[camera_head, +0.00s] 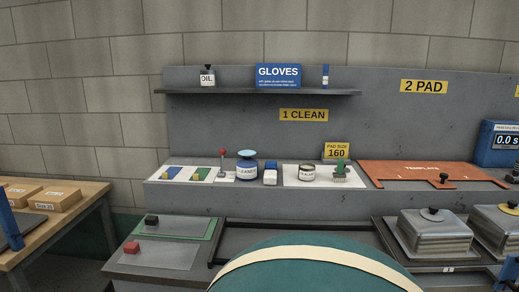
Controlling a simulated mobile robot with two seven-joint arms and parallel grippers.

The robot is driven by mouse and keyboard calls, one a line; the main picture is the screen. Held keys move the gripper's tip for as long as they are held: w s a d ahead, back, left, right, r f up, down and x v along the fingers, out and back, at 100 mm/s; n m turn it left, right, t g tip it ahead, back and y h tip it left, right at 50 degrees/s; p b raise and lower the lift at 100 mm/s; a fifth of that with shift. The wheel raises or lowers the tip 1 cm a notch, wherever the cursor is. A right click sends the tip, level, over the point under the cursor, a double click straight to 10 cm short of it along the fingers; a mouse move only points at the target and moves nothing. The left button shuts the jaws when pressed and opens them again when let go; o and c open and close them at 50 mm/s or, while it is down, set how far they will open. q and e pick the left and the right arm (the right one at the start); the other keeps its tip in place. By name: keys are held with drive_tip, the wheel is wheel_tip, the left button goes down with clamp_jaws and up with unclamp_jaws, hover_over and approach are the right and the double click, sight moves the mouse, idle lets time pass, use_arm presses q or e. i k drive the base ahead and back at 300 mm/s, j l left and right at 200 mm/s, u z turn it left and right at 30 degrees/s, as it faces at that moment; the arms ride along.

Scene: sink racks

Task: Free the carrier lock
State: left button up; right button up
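No part is marked as the carrier lock, and I cannot tell which one it is. A large dark-green rounded body (300,272) with a cream band (310,252) fills the bottom centre; its lower part is cut off by the frame. A small lever with a red knob (222,153) stands upright on the bench ledge at the left. A grey metal block with a black knob (435,235) sits at the right, and a similar one with a yellow top (495,220) is beside it. Neither of my grippers shows.
A shelf (255,91) is above. A wooden table (85,195) with boxes stands left.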

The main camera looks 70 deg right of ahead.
sight(222, 151)
drive_tip(key=z, duration=2.7)
drive_tip(key=j+z, duration=0.25)
drive_tip(key=z, duration=0.15)
drive_tip(key=j+z, duration=0.55)
drive_tip(key=z, duration=0.3)
